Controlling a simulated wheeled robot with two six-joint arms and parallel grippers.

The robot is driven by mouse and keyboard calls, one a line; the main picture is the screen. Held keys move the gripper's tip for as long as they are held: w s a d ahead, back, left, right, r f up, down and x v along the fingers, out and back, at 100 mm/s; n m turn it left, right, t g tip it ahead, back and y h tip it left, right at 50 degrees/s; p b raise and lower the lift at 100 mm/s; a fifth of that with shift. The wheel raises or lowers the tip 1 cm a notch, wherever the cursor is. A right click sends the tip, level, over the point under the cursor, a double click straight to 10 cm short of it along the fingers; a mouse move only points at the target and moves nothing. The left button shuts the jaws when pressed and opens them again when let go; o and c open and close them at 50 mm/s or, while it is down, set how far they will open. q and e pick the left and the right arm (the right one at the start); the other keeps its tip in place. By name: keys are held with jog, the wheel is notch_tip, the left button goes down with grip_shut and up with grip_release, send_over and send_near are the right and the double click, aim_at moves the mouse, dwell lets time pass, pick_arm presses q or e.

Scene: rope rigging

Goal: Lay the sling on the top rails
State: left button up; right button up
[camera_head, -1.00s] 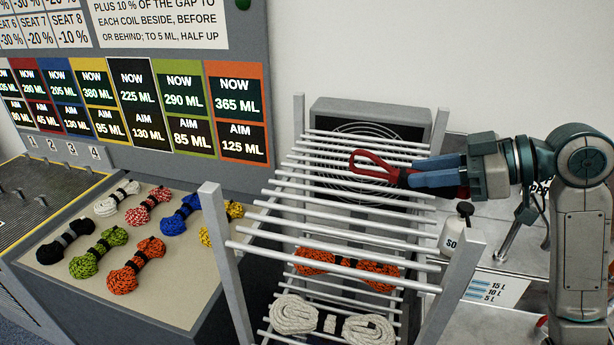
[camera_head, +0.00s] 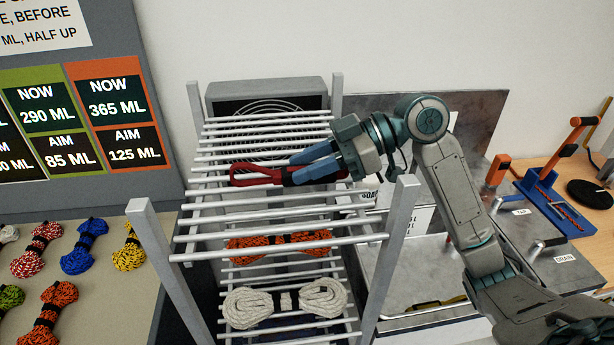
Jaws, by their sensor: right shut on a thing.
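The sling is a red loop (camera_head: 257,174) with a dark band, held at the top rails (camera_head: 205,157) of a grey rack. My right gripper (camera_head: 307,168) comes in from the right with blue fingers and is shut on the sling's dark middle part. The sling's loop points left and lies over or just above the rails; I cannot tell whether it touches them. Part of the sling is hidden behind the fingers. My left gripper is not in view.
An orange coil (camera_head: 252,247) and a white coil (camera_head: 250,308) lie on lower rails. Rack posts (camera_head: 393,250) rise at the corners. A fan-like unit (camera_head: 265,95) stands behind. Several coils, including a blue one (camera_head: 84,247), lie on the left bench. A blue tool (camera_head: 550,205) stands at right.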

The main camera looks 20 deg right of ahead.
aim_at(311, 181)
notch_tip(311, 181, down, 2)
jog(key=shift+f+p, duration=0.2)
jog(key=shift+p, duration=0.1)
jog(key=shift+d+f, duration=0.15)
jog(key=shift+f, duration=0.35)
jog(key=o, duration=0.6)
jog(key=shift+f, duration=0.15)
jog(key=o, duration=0.4)
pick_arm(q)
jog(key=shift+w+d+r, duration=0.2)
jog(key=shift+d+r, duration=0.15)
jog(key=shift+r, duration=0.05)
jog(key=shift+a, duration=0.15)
